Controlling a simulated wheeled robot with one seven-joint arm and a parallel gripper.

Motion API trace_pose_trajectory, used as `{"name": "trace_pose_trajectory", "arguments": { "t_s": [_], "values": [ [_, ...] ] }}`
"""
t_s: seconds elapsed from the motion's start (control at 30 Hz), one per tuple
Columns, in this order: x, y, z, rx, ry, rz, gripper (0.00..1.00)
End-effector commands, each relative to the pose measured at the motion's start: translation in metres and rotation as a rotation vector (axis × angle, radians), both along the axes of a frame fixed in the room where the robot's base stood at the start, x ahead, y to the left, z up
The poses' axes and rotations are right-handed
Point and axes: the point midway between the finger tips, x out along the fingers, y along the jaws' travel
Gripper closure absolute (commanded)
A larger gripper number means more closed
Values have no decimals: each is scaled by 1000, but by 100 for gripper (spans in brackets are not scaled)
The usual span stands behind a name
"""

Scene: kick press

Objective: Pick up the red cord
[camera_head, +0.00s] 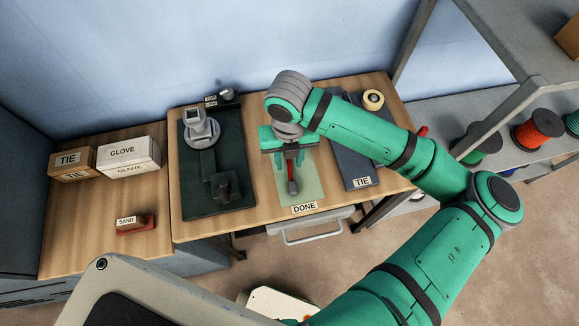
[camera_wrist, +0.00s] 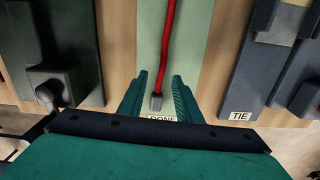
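The red cord (camera_head: 292,172) lies lengthwise on the pale green DONE mat (camera_head: 313,187), with a grey end piece towards the near edge. In the wrist view the cord (camera_wrist: 168,45) runs down from the top edge, and its grey end sits between the fingertips in the picture. My gripper (camera_head: 290,159) is over the mat, pointing down. Its fingers (camera_wrist: 160,88) are apart, one on each side of the cord, and neither visibly touches it. I cannot tell how far above the mat the fingertips are. My gripper hides the cord's far part in the head view.
A dark press base (camera_head: 235,190) with a grey press stands left of the mat. A dark TIE board (camera_head: 353,165) with a tape roll (camera_head: 373,99) is on the right. TIE and GLOVE boxes (camera_head: 128,151) and a red SAND block (camera_head: 136,224) are farther left.

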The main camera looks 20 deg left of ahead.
Motion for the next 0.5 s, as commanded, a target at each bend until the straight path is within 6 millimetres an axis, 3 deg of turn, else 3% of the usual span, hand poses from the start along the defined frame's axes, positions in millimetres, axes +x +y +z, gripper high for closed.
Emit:
{"name": "trace_pose_trajectory", "arguments": {
  "t_s": [0.2, 0.5],
  "values": [
    [0, -2, -25, 0, 1, -6, 69],
    [1, -3, -28, 1, 0, -7, 71]
  ]
}}
